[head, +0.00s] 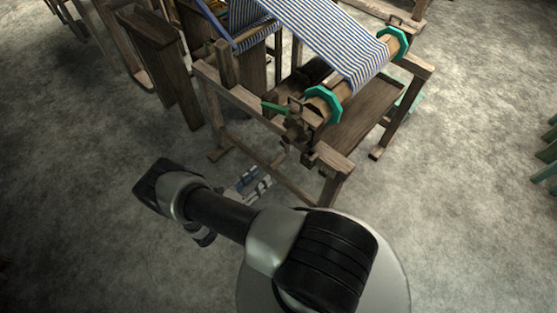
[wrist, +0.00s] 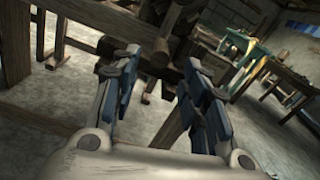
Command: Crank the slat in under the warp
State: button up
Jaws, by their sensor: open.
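The wooden handloom (head: 330,170) stands at the upper middle of the head view. Blue-and-white striped warp (head: 330,40) runs down over a wooden beam that has teal end flanges (head: 323,103). A short green bar (head: 275,107), perhaps the crank handle, sticks out left of the near flange. I cannot make out a slat. My gripper (head: 252,182) is low beside the loom's near end, apart from the green bar. In the wrist view, its two blue-grey fingers (wrist: 160,88) are spread with nothing between them. Dark loom timbers show beyond them.
The loom's near corner post (head: 335,180) and lower rail (head: 275,178) stand close to my gripper. A dark wooden bench-like piece (head: 165,70) is to the left.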

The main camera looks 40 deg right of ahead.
aim_at(281, 159)
jog(key=d, duration=0.7)
jog(key=d+b, duration=0.1)
jog(key=d, duration=0.2)
jog(key=shift+w+d, duration=0.25)
jog(key=shift+w, duration=0.15)
jog(key=shift+c, duration=0.5)
grip_shut()
